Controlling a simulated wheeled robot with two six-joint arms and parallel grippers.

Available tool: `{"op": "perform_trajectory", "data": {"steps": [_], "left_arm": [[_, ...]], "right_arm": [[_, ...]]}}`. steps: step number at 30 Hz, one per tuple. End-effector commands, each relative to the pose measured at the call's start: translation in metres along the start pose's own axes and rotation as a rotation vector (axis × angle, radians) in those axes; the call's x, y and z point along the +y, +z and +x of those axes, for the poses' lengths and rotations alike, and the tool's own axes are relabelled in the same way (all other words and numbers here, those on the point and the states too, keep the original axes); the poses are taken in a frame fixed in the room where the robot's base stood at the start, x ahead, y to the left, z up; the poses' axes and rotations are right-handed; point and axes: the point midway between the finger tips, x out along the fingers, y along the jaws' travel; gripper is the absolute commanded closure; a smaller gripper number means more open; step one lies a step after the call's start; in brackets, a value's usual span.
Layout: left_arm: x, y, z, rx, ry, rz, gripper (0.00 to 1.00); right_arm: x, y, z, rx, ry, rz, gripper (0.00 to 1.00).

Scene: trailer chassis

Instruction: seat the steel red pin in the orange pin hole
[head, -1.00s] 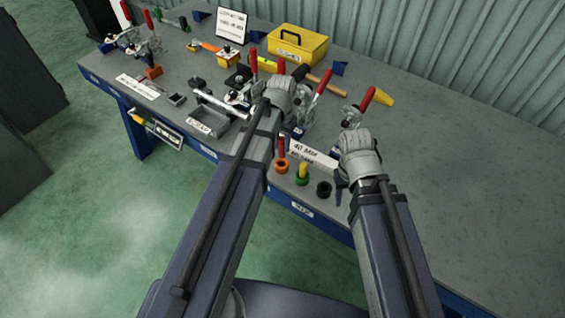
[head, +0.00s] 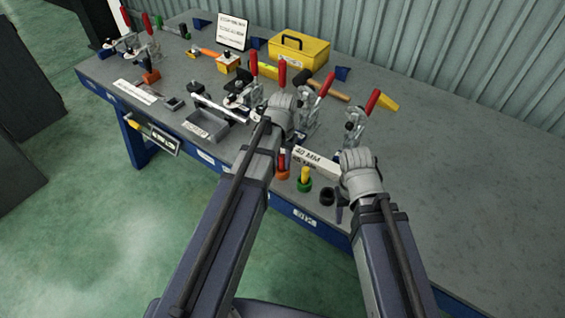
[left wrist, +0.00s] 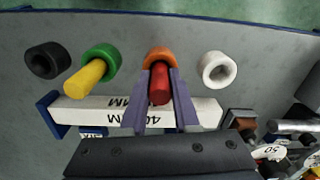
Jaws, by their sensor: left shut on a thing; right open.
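The red pin (left wrist: 159,84) stands between the two purple fingers of my left gripper (left wrist: 160,76) in the left wrist view, which are shut on it. Its far end meets the orange pin hole (left wrist: 159,54), a ring-shaped collar; I cannot tell how deep it sits. In the head view the red pin (head: 282,159) is upright just above the orange collar (head: 282,174), with the left fingers mostly hidden by my wrist. My right gripper (head: 340,209) is open and empty at the bench's front, beside the black collar.
A yellow pin (left wrist: 86,77) stands in a green collar (left wrist: 103,58). A black collar (left wrist: 46,60) and a white collar (left wrist: 217,69) flank the row. A 40 MM label block (left wrist: 118,113) lies behind. Toggle clamps (head: 312,112) with red handles stand close by; the bench's right side is clear.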

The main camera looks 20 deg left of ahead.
Motion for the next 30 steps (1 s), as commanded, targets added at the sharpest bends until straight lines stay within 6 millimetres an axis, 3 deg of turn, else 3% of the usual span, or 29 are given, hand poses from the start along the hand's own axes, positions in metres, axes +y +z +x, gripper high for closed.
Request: {"op": "perform_trajectory", "data": {"steps": [5,6,14,23,30], "left_arm": [[0.0,0.0,0.004,0.0,0.0,0.0,1.0],[0.0,0.0,0.004,0.0,0.0,0.0,0.7],[0.0,0.0,0.003,0.0,0.0,0.0,0.41],[0.0,0.0,0.002,0.0,0.0,0.0,0.41],[0.0,0.0,-0.012,0.0,0.0,0.0,0.41]], "right_arm": [[0.0,0.0,0.004,0.0,0.0,0.0,0.5],[0.0,0.0,0.004,0.0,0.0,0.0,0.5],[0.0,0.0,0.003,0.0,0.0,0.0,0.5],[0.0,0.0,0.002,0.0,0.0,0.0,0.5],[0.001,0.001,-0.012,0.0,0.0,0.0,0.5]]}}
